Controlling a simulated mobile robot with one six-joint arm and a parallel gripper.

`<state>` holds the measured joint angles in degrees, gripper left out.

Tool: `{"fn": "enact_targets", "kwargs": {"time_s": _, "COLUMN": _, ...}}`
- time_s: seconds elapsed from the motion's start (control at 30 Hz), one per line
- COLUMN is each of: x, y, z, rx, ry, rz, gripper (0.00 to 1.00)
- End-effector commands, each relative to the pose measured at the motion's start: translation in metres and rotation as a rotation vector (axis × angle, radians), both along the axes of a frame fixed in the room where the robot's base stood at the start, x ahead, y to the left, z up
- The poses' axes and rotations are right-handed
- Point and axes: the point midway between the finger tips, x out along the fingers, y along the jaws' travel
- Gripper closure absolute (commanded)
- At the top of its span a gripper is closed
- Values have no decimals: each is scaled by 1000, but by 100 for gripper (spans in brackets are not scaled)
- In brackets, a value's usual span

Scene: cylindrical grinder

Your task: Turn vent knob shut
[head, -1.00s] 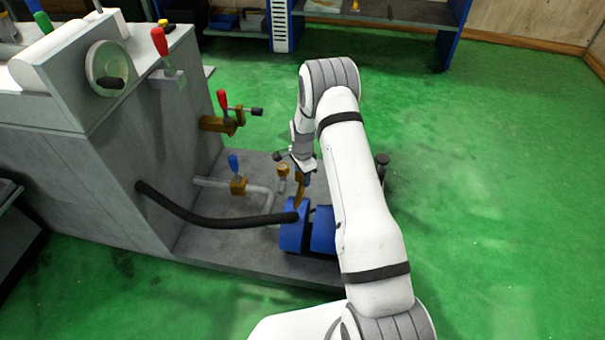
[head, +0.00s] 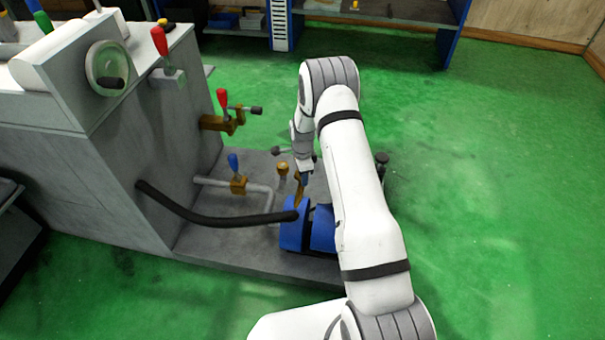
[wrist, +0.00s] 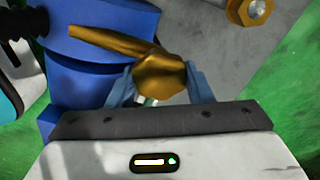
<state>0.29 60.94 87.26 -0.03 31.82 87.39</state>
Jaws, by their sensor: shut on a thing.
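The brass vent knob (wrist: 160,76), with a hex-like head and a long arm to the upper left, sits between my gripper's fingers (wrist: 160,92) in the wrist view. The fingers close on it from both sides. In the head view my gripper (head: 304,170) points down over the blue unit (head: 294,228). A brass piece (head: 299,192) shows just below the gripper there; my arm hides part of this spot. The blue unit also fills the left of the wrist view (wrist: 80,75).
Another brass fitting (wrist: 250,10) shows at the upper right of the wrist view. A black hose (head: 215,218) runs from the grey machine to the blue unit. A blue-handled valve (head: 237,182) and a red-handled valve (head: 222,115) stand left of my arm. The green floor at right is clear.

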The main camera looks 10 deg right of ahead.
Motion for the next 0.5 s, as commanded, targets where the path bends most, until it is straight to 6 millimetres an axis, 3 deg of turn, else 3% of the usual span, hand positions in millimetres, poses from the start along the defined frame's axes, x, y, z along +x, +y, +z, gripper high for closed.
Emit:
{"fn": "enact_targets", "kwargs": {"time_s": 0.3, "x": 0, "y": -1, "z": 0, "rx": 0, "ry": 0, "rz": -1, "gripper": 32}}
{"fn": "enact_targets", "kwargs": {"time_s": 0.5, "x": 0, "y": 0, "z": 1, "rx": 0, "ry": 0, "rz": 0, "gripper": 32}}
